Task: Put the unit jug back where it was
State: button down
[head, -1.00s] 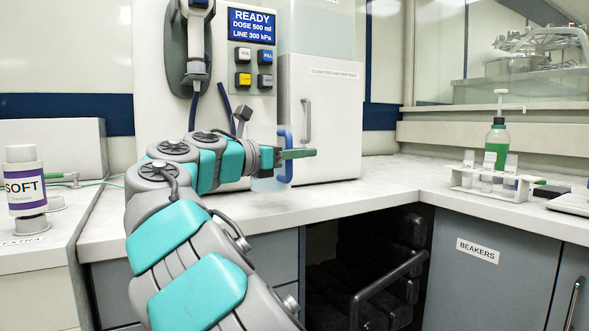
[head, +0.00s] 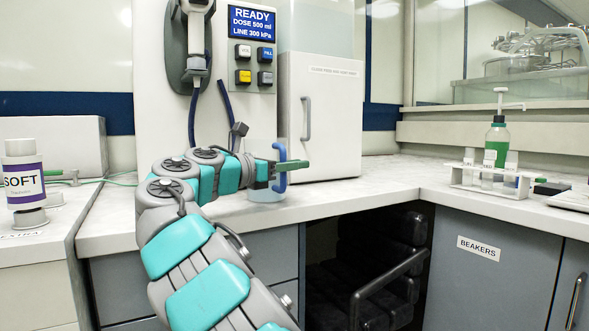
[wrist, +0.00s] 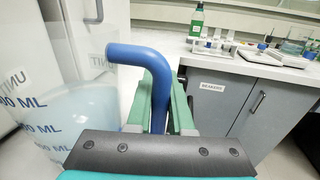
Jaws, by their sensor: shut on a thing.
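The unit jug (head: 265,194) is a clear, bluish vessel with a blue handle (head: 281,181), in front of the dispenser machine. In the wrist view the jug (wrist: 75,112) fills the left side and shows ML markings and the word UNIT. My gripper (head: 290,165) is shut on the blue handle, its green fingers on either side of it; the handle (wrist: 140,54) also shows in the wrist view. The jug looks upright, low at the counter (head: 340,196). I cannot tell whether its base touches the counter. My wrist hides part of the jug.
The dispenser machine (head: 155,90) has a READY display, a nozzle and a white cabinet (head: 335,120) behind the jug. A SOFT bottle (head: 24,180) stands at left. A rack (head: 480,186) and a green bottle (head: 497,140) stand at right. The counter right of the jug is clear.

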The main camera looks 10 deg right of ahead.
jog(key=shift+r, duration=0.1)
jog(key=c, duration=0.8)
grip_release()
jog(key=p+v, duration=0.1)
jog(key=v, duration=1.1)
jog(key=shift+s+p, duration=0.1)
jog(key=shift+p, duration=0.3)
jog(key=shift+d, duration=0.1)
